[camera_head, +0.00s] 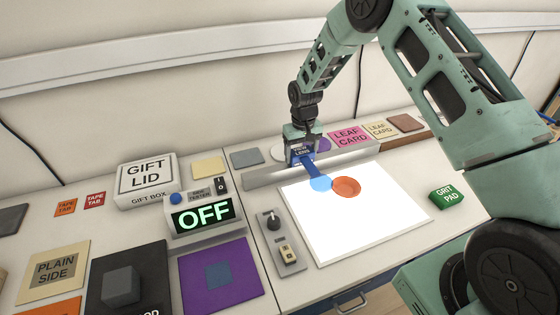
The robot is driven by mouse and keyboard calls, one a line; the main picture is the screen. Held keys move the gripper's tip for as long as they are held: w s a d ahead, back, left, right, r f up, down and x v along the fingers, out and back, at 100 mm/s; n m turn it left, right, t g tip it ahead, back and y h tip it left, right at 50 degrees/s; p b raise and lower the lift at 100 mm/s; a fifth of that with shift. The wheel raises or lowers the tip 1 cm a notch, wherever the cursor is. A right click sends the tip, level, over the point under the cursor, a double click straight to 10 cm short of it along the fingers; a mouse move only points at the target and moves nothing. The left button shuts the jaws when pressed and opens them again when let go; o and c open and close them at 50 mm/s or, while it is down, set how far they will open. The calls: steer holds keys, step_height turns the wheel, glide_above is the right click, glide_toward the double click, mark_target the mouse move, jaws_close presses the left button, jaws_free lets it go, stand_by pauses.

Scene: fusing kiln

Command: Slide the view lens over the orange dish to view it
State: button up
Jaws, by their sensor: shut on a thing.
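The view lens (320,182) is a translucent blue disc on a blue arm (311,166) that reaches from a rail (262,178) at the back of the lit white panel (340,223). My gripper (302,147) points down and is shut on the blue view lens carriage (301,154) at the rail. The fingertips are small, and the carriage partly hides them. The orange dish (346,187) is a round translucent disc on the white panel. It lies just right of the lens. Their edges look touching or slightly overlapping in this view.
Left of the panel stand a control plate (284,255) with a knob and switch, and a box reading OFF (204,216). A green grit pad (446,197) lies at the right. Pink and cream leaf cards (349,136) lie behind the rail. The panel's front is clear.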

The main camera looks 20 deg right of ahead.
steer(key=d+b, duration=0.1)
steer(key=d, duration=0.8)
steer(key=shift+d, duration=0.15)
steer(key=o, duration=1.4)
steer(key=shift+r, duration=0.15)
step_height(320, 180, up, 17)
steer(key=b, duration=0.4)
steer(key=shift+r, duration=0.1)
